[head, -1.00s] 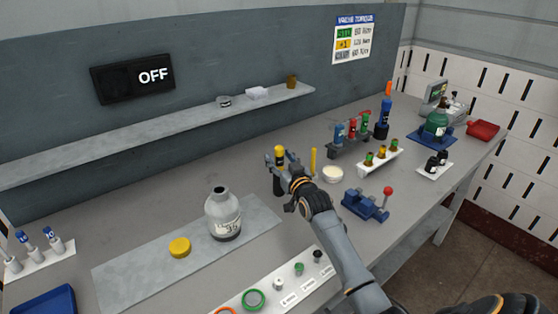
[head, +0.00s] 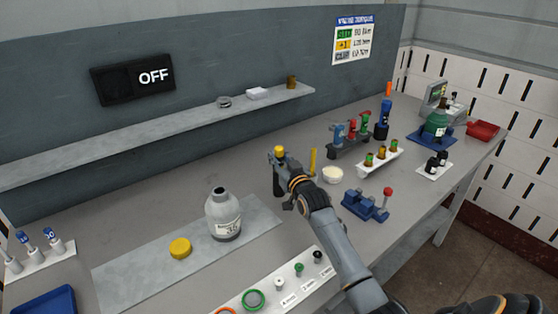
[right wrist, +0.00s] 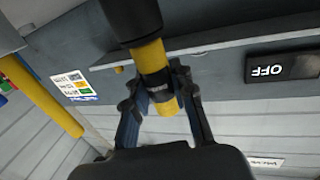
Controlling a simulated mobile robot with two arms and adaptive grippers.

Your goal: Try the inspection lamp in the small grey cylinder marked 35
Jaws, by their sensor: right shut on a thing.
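The small grey cylinder (head: 223,218) stands upright on a grey mat (head: 130,275), with an open dark neck and a label too small to read clearly now. A yellow cap (head: 180,248) lies on the mat to its left. My right gripper (head: 279,166) is shut on the yellow-and-black inspection lamp (head: 279,151), to the right of and behind the cylinder. In the right wrist view, the fingers (right wrist: 160,98) close around the lamp's yellow body (right wrist: 151,57), and its wide black end (right wrist: 131,17) points away. My left gripper is not in view.
A thin yellow post (head: 313,160) stands close right of the gripper, near a round white dish (head: 333,174). A blue vise-like fixture (head: 366,205) is to the right. A white strip (head: 275,290) with rings and plugs lies in front. An OFF sign (head: 133,78) hangs on the wall.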

